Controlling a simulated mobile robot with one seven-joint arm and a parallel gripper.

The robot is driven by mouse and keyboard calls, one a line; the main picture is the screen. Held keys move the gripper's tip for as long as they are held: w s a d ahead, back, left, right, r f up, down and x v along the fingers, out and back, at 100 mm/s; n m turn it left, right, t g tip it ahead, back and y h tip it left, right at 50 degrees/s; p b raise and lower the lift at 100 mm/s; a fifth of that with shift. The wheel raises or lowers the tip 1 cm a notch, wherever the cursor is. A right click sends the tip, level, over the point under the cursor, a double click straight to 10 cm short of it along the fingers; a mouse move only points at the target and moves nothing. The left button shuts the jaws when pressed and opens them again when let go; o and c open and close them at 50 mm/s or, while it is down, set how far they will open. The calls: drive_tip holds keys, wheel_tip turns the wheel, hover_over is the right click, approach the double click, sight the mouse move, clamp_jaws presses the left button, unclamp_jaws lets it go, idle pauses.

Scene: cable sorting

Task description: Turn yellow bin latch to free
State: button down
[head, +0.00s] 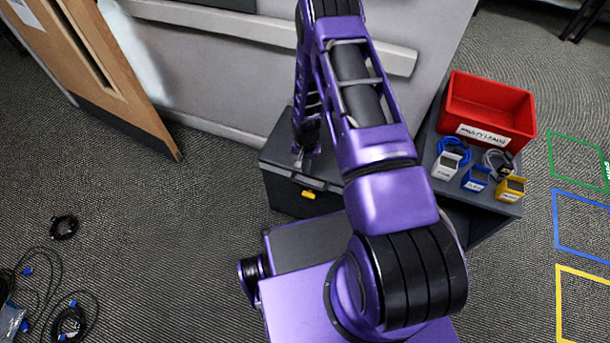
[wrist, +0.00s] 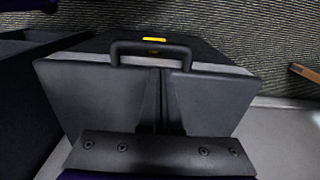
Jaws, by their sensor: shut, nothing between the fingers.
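The yellow latch (head: 308,195) is a small tab on the front of a dark grey lidded bin (head: 280,194). In the wrist view the latch (wrist: 154,39) shows as a short yellow bar just beyond a dark handle (wrist: 118,53) on the bin. I cannot tell which way the latch is turned. My gripper (wrist: 160,74) is shut and empty, with its fingers together over the bin lid, short of the handle and latch. In the head view my arm hides much of the gripper, which is above the bin's left part.
A red bin (head: 491,95) with a white label stands on a dark surface at right, with several small labelled holders and coiled cables in front. Green, blue and yellow floor outlines (head: 557,236) lie at far right. Loose cables (head: 68,322) lie at lower left. A wooden door (head: 120,70) is at upper left.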

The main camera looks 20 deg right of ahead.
sight(304, 191)
wheel_tip(304, 191, down, 14)
drive_tip(key=b, duration=0.2)
drive_tip(key=shift+b, duration=0.3)
drive_tip(key=shift+r, duration=0.1)
drive_tip(key=shift+w+a+f, duration=0.2)
drive_tip(key=shift+a+f, duration=0.05)
drive_tip(key=shift+a, duration=0.15)
drive_tip(key=shift+d, duration=0.1)
drive_tip(key=shift+s+d+r, duration=0.35)
drive_tip(key=shift+s+d, duration=0.05)
drive_tip(key=shift+d, duration=0.1)
